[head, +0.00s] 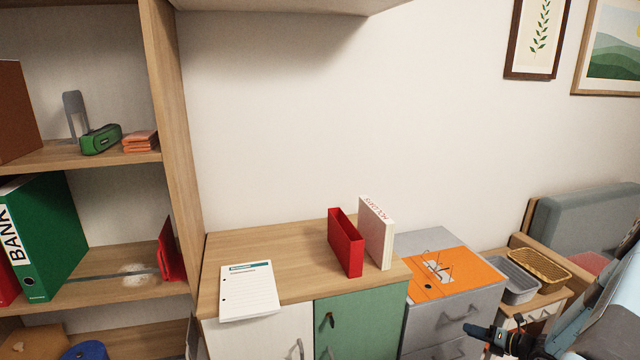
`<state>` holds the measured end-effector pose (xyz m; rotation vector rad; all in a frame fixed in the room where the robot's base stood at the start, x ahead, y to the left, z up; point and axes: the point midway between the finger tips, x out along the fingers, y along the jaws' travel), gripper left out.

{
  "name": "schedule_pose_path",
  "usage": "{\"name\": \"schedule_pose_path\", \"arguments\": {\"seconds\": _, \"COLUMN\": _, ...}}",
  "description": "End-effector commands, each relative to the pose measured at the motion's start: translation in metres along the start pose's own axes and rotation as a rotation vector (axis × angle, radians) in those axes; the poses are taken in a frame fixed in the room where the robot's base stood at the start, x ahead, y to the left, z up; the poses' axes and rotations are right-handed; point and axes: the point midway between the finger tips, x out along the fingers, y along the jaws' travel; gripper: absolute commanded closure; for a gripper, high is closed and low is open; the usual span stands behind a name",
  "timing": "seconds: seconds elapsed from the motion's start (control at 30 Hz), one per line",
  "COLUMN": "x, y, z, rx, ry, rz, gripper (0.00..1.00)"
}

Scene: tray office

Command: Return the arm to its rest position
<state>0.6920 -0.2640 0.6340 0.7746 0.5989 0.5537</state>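My arm (597,318) shows at the lower right edge of the head view, pale and partly cut off by the frame. My gripper (474,330) is dark and points left, in front of the grey drawer unit (455,318). It is small and seen from the side, so I cannot tell whether its fingers are apart. I see nothing clearly held in it.
A wooden-topped cabinet (285,257) holds a paper pad (249,290), a red holder (345,243) and a white box (375,232). An orange board (455,273) lies on the drawer unit. Grey (517,284) and yellow (540,268) trays stand right. Shelves (178,150) fill the left.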

Motion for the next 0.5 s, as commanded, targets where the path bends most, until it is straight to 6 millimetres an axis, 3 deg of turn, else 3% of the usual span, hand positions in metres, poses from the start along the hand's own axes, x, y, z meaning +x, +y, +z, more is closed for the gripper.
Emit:
{"name": "schedule_pose_path", "arguments": {"seconds": 0.2, "x": 0.004, "y": 0.059, "z": 0.032, "rx": -0.235, "ry": 0.139, "rz": 0.036, "gripper": 0.68}}
{"name": "schedule_pose_path", "arguments": {"seconds": 0.5, "x": 0.009, "y": 0.148, "z": 0.063, "rx": -0.574, "ry": 0.332, "rz": 0.101, "gripper": 0.68}}
